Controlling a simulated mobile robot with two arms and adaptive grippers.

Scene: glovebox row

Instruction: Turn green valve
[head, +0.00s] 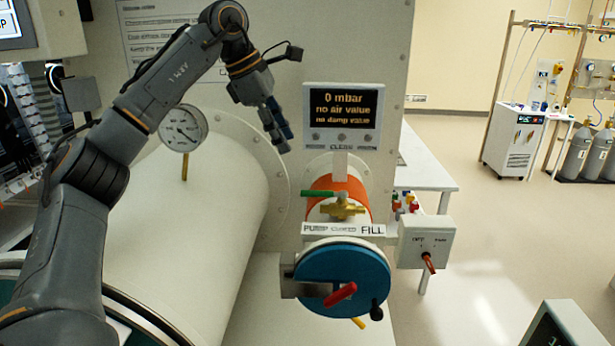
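The green valve handle (318,194) is a short lever on a brass valve body (343,209). It points left, lying about level, above the label strip (343,229) reading PUMP, CLOSED, FILL. My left gripper (281,138) hangs above and to the left of the handle, apart from it, beside the display. Its fingers point down and look close together; whether they are open or shut is unclear. No object shows in them. My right gripper is not in view.
A display (342,118) reads 0 mbar. Below the valve is a round blue door (343,279) with a red handle (340,294). A switch box (424,243) stands right. Open floor lies at right.

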